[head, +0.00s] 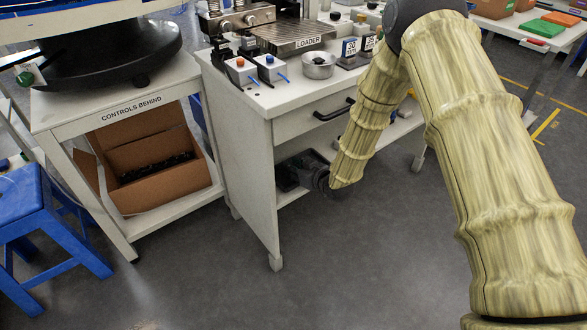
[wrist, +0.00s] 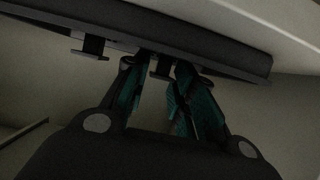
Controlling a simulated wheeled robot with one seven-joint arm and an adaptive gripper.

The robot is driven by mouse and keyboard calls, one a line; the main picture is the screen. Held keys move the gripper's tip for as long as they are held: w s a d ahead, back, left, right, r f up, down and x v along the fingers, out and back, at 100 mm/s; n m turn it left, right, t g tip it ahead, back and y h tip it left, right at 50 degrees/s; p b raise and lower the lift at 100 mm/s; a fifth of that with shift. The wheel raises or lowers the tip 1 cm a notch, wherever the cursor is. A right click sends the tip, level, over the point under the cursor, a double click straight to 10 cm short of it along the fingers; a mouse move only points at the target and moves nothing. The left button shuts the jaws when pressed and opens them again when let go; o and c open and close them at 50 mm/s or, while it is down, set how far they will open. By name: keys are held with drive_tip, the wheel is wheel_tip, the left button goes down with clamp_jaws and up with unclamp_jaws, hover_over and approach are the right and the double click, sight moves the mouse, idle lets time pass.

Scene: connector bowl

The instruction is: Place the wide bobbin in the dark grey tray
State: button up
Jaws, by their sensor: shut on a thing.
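In the wrist view my gripper (wrist: 157,68) has its teal-padded fingers closed around a dark spool-shaped thing (wrist: 160,66), which looks like the wide bobbin; the fingers partly hide it. A second dark spool shape (wrist: 91,46) is to its left. Both are right at a long dark grey slab that looks like the tray (wrist: 225,60). I cannot tell whether the held bobbin touches the tray. In the head view my gripper (head: 320,180) reaches into the lower shelf of the loader bench, beside a dark tray-like shape (head: 288,174); the bobbin is not distinguishable there.
The loader bench top (head: 290,98) is above my gripper, with a drawer handle (head: 335,111) on its front. Its white side panel (head: 248,170) is at the left. A cardboard box (head: 155,165) is on the neighbouring stand. A blue stool (head: 30,210) is far left. Front floor is clear.

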drive_tip(key=shift+f, duration=0.15)
drive_tip(key=o, duration=0.9)
drive_tip(key=shift+c, duration=0.2)
drive_tip(key=shift+r, duration=0.2)
drive_tip(key=p+v, duration=0.2)
drive_tip(key=v, duration=1)
drive_tip(key=shift+p, duration=0.3)
drive_tip(key=shift+d, duration=0.1)
